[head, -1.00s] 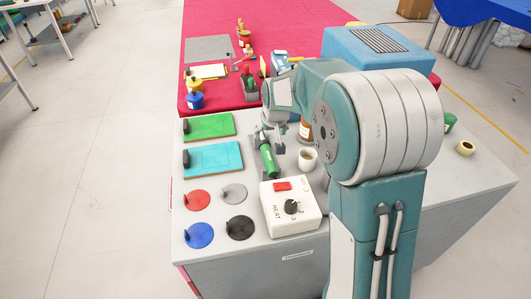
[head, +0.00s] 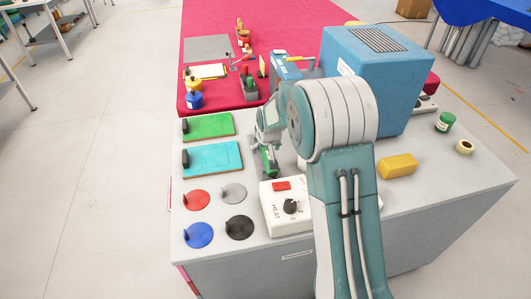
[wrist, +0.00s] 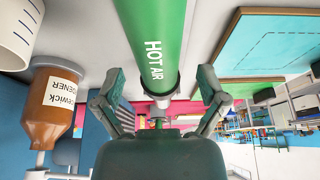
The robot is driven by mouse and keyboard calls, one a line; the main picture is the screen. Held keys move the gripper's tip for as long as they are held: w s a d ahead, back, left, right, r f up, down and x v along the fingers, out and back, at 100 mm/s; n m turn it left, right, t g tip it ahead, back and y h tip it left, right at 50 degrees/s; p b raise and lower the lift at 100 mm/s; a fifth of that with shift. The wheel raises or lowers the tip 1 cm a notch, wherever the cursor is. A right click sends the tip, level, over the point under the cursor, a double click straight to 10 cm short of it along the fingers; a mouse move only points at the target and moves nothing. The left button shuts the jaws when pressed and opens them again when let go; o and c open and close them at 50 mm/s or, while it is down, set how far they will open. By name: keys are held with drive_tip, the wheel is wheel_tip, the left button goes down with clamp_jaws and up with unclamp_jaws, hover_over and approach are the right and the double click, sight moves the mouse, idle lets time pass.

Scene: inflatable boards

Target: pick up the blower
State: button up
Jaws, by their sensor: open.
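The blower is a green tube (wrist: 157,35) marked "HOT AIR", with a dark band at its end. In the wrist view it runs from the top edge down between the two fingers of my gripper (wrist: 161,78). The gripper is open, one finger on each side of the blower, with visible gaps. In the head view my gripper (head: 267,160) is over the blower (head: 271,169), which is mostly hidden behind it, on the grey bench left of my arm. I cannot tell whether the palm touches the blower.
A white heat control box (head: 290,205) stands just in front. Green (head: 208,126) and turquoise (head: 212,159) boards lie to the left. A brown hardener bottle (wrist: 55,100) and a white cup (wrist: 18,30) stand close beside the gripper. A big blue box (head: 375,80) stands behind.

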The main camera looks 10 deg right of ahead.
drive_tip(key=c, duration=1.2)
drive_tip(key=shift+c, duration=0.2)
